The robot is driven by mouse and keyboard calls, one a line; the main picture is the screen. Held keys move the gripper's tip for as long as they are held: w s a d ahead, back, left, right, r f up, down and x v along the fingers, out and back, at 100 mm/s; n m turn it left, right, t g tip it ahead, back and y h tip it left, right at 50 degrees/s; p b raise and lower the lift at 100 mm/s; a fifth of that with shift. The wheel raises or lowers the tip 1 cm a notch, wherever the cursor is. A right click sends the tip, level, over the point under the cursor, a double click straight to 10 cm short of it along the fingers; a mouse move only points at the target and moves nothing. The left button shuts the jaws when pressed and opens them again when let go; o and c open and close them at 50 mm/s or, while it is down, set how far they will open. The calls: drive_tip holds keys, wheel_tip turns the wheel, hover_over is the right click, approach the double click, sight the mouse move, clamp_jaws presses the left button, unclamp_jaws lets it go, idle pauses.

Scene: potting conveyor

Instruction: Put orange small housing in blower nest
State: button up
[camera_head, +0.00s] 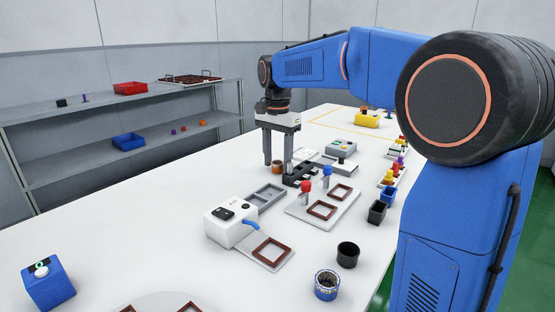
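My gripper (278,164) points straight down over the middle of the white table, its two fingers apart. A small orange housing (278,169), round with a dark opening on top, shows between and just below the fingertips. I cannot tell whether the fingers touch it or whether it rests on the table. A white box with a blue nozzle (231,222), apparently the blower, stands nearer to me. Its plate carries a brown square frame, apparently the blower nest (271,250), which looks empty. The gripper is well beyond this nest.
A grey two-pocket tray (265,195) and a black fixture (300,174) lie near the gripper. A plate with two brown frames (323,208) and red and blue knobs is to the right. Black (348,254) and blue (327,285) cups stand in front. The table's left side is mostly clear.

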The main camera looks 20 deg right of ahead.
drive_tip(key=shift+r, duration=0.15)
drive_tip(key=shift+o, duration=0.6)
wheel_tip(320, 180, up, 12)
wheel_tip(320, 180, up, 5)
drive_tip(key=a+m+h, duration=0.1)
drive_tip(key=a+m, duration=0.2)
drive_tip(key=m, duration=0.4)
hover_over(273, 171)
drive_tip(key=f, duration=0.7)
drive_tip(key=w+f, duration=0.1)
drive_tip(key=f, duration=0.3)
drive_tip(key=shift+d+f, duration=0.2)
drive_tip(key=shift+f, duration=0.05)
drive_tip(key=shift+d+f, duration=0.2)
drive_tip(key=shift+f, duration=0.7)
drive_tip(key=shift+d+f, duration=0.15)
drive_tip(key=shift+f, duration=0.75)
drive_tip(key=shift+d+f, duration=0.2)
drive_tip(key=shift+f, duration=0.7)
drive_tip(key=shift+c, duration=0.4)
